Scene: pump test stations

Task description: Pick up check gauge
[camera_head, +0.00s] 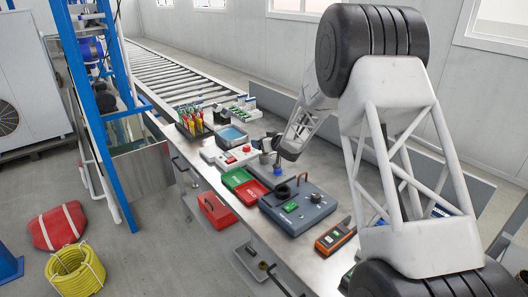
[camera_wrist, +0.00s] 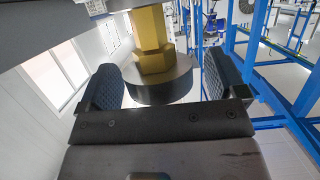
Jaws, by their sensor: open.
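In the wrist view, a brass-coloured hexagonal fitting (camera_wrist: 152,45) joins a dark round body (camera_wrist: 162,85); I take this to be the check gauge, though no dial face shows. My gripper (camera_wrist: 160,85) is open, with one textured finger pad on each side of the dark body. Gaps show beside it, at least on the right. In the head view, my gripper (camera_head: 283,150) is low over the bench beside a grey plate with small upright fittings (camera_head: 265,158). The gauge cannot be made out clearly there, and the arm partly hides this area.
A grey box with a brown handle (camera_head: 298,208) stands in front of the gripper. Green and red trays (camera_head: 244,186), a red-buttoned box (camera_head: 238,155) and a rack of coloured tools (camera_head: 192,122) are to the left. An orange meter (camera_head: 334,238) lies nearer on the bench.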

